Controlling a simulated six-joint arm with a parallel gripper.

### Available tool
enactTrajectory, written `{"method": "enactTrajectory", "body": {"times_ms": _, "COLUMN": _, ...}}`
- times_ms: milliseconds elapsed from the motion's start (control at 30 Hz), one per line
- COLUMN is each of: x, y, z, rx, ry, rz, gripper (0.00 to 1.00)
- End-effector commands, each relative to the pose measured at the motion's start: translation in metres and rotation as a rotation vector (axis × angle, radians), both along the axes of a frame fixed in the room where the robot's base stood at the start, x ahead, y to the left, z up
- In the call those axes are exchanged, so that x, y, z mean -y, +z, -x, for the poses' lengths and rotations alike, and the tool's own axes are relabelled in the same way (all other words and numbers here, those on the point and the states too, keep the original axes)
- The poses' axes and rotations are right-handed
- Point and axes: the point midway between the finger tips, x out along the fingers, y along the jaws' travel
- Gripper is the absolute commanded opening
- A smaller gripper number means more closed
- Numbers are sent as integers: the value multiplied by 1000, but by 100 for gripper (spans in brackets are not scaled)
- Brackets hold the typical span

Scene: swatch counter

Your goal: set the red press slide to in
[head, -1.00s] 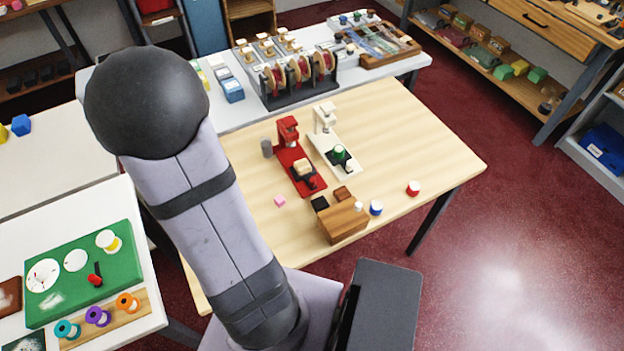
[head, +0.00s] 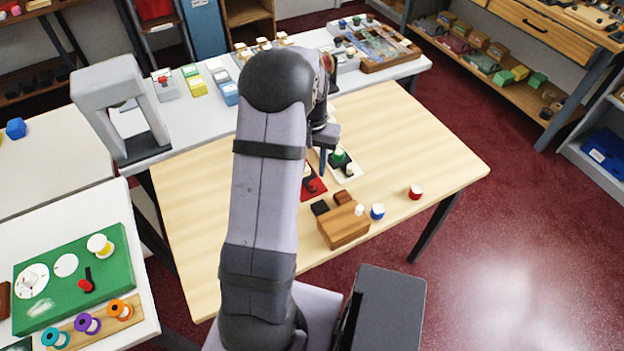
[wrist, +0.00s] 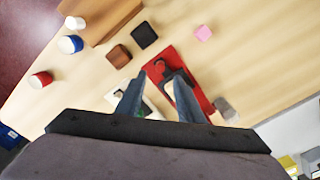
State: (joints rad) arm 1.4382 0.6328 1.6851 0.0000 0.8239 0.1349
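The red press (head: 317,187) is mostly hidden behind my arm in the head view; only the front of its base shows. In the wrist view the red press (wrist: 193,70) lies below my gripper, with a dark handle and a dark slide with a pale block (wrist: 170,88) on its base. The right finger covers part of it, so I cannot tell the slide's exact position. My gripper (wrist: 156,82) is open and empty, its fingers apart above the presses. It also shows in the head view (head: 323,160). The white press (wrist: 148,108) is beside the red one, partly behind the left finger.
A wooden block (head: 342,228), a black piece (head: 320,207), a brown piece (head: 342,198), a blue spool (head: 377,211) and a red spool (head: 416,191) stand near the presses. A pink piece (wrist: 203,33) lies near the red press. The table's right end is clear.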

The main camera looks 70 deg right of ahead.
Motion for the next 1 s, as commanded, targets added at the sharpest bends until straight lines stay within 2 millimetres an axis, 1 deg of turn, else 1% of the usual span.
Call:
{"method": "enactTrajectory", "body": {"times_ms": 167, "x": -1, "y": -16, "z": 0, "rx": -1, "ry": 1, "rz": -4, "gripper": 34}}
{"method": "enactTrajectory", "body": {"times_ms": 400, "x": -1, "y": -47, "z": 0, "rx": 0, "ry": 2, "rz": -3, "gripper": 34}}
{"method": "enactTrajectory", "body": {"times_ms": 600, "x": -1, "y": -64, "z": -1, "rx": 0, "ry": 2, "rz": -2, "gripper": 34}}
{"method": "enactTrajectory", "body": {"times_ms": 767, "x": 0, "y": -69, "z": -1, "rx": 0, "ry": 2, "rz": 1, "gripper": 34}}
{"method": "enactTrajectory", "body": {"times_ms": 967, "x": 0, "y": -69, "z": -1, "rx": 0, "ry": 2, "rz": 1, "gripper": 34}}
{"method": "enactTrajectory", "body": {"times_ms": 1000, "x": 0, "y": -69, "z": -1, "rx": 0, "ry": 2, "rz": 1, "gripper": 32}}
